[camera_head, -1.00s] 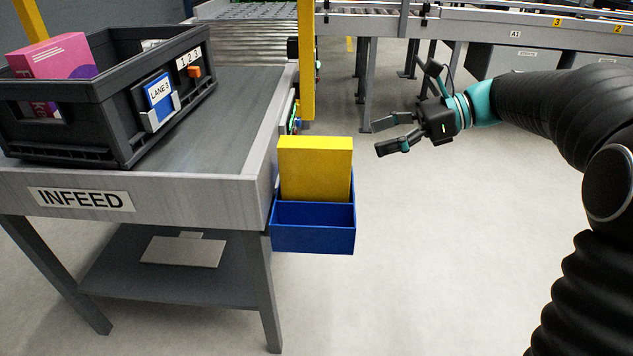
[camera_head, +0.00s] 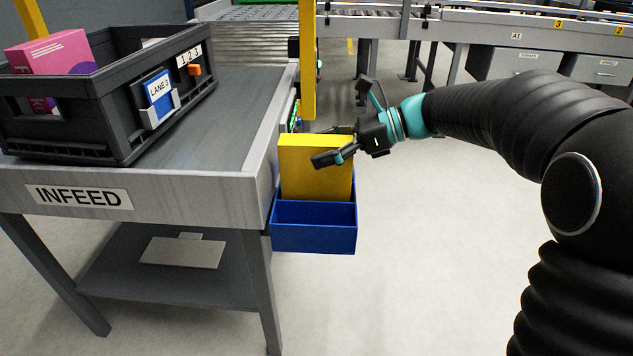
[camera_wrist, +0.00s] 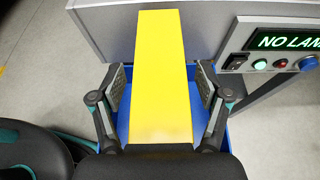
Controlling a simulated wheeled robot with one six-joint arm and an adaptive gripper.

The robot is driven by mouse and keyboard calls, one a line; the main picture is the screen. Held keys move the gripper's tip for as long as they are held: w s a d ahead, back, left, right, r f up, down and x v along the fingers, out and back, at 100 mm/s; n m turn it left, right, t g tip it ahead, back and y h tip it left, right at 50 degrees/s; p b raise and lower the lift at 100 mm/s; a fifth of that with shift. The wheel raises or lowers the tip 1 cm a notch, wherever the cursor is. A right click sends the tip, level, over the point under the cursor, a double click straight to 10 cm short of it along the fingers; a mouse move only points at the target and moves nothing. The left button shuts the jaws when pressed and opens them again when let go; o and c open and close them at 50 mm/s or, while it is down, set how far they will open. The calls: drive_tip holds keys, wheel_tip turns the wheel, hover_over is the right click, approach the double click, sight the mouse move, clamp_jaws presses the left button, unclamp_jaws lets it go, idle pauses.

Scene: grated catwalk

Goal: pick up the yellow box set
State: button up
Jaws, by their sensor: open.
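The yellow box (camera_head: 308,172) stands upright in the back part of a blue bin (camera_head: 313,238) fixed to the side of the infeed table. My gripper (camera_head: 332,145) is at the upper right of the box in the head view, with one finger in front of it. In the wrist view the yellow box (camera_wrist: 160,85) lies between the two open fingers of my gripper (camera_wrist: 163,105), with a gap visible on each side. Part of the blue bin (camera_wrist: 123,118) shows around it there. The lower part of the box is hidden by the bin in the head view.
The infeed table (camera_head: 215,180) holds a dark crate (camera_head: 65,130) with a pink box (camera_head: 50,55) in it. A yellow post (camera_head: 307,60) rises behind the bin. A panel with lit buttons (camera_wrist: 280,55) is at the right in the wrist view. The floor right of the bin is clear.

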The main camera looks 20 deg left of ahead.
drive_tip(key=shift+a, duration=0.1)
drive_tip(key=shift+c, duration=0.2)
clamp_jaws()
